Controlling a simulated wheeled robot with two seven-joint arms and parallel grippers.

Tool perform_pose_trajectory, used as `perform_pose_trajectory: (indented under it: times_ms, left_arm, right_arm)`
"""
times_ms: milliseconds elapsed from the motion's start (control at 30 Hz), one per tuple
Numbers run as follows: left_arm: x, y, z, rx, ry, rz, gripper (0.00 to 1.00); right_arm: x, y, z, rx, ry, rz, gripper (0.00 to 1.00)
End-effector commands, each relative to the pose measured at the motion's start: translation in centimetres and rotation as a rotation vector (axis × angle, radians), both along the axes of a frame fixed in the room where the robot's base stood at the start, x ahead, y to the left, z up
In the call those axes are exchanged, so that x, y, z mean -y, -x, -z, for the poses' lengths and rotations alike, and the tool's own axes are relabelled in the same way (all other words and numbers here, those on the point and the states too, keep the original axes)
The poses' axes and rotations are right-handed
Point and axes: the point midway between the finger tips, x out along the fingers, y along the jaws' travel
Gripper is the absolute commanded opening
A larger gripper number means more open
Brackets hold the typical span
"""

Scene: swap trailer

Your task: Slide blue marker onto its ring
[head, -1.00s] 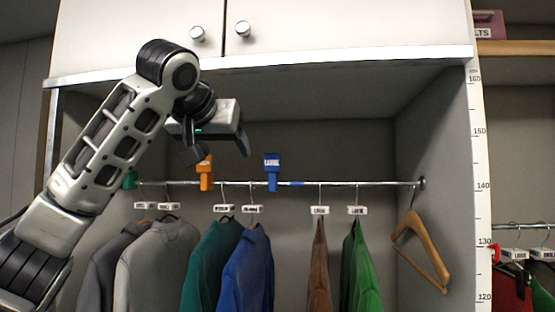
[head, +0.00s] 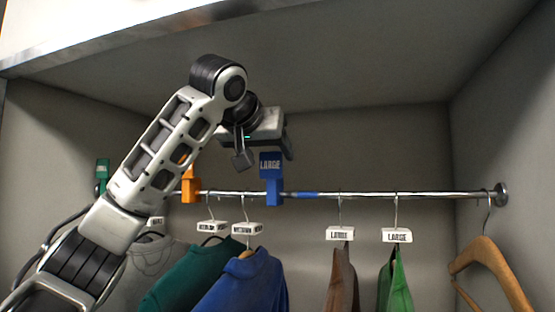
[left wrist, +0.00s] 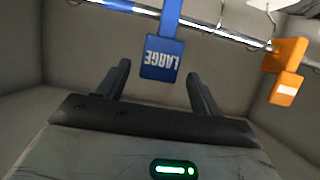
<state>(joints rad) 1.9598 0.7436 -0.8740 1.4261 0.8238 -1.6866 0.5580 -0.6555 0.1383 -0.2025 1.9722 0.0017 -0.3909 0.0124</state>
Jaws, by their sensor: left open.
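My left gripper (head: 266,158) is open just above and around the marker's top. In the left wrist view the blue marker (left wrist: 163,58) is between and just beyond the two open fingers (left wrist: 160,80); contact cannot be told. The blue ring (left wrist: 122,5) shows at the top left there. My right gripper is not in view.
An orange marker (head: 190,187) and a green marker (head: 102,172) sit farther left on the rail. Several garments hang below, with white size tags (head: 340,233). A bare wooden hanger (head: 490,265) hangs at the right. Shelf walls enclose the rail.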

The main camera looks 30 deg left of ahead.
Motion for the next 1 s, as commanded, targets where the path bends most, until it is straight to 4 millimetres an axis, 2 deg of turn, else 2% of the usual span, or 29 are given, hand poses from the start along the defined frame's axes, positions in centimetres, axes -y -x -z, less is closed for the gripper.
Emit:
perform_pose_trajectory:
  times_ms: [100,233,600,633,667,833,867,1000]
  left_arm:
    - [-0.5,-1.8,0.7,-0.005,0.000,-0.002,0.65]
    - [-0.8,-3.1,1.2,-0.003,0.002,-0.002,0.65]
    - [-1.0,-3.9,1.7,-0.001,0.001,0.000,0.65]
    - [-1.0,-3.8,1.7,-0.001,0.001,0.000,0.63]
    - [-1.0,-3.8,1.7,-0.001,0.001,0.000,0.54]
    - [-0.9,-3.8,1.7,-0.001,0.001,0.000,0.07]
    - [-0.9,-3.8,1.7,-0.001,0.001,0.000,0.02]
    - [-0.2,-3.1,1.9,0.000,0.000,0.003,0.03]
  right_arm:
    - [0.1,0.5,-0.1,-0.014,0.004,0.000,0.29]
    - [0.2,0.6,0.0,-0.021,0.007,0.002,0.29]
    - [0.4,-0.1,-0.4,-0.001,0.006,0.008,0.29]
    - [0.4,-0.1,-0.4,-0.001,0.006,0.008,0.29]
    - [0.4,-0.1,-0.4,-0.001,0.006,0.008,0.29]
    - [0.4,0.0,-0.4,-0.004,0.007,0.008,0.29]
    - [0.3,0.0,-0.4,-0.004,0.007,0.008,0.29]
    - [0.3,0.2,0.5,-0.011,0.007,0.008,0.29]
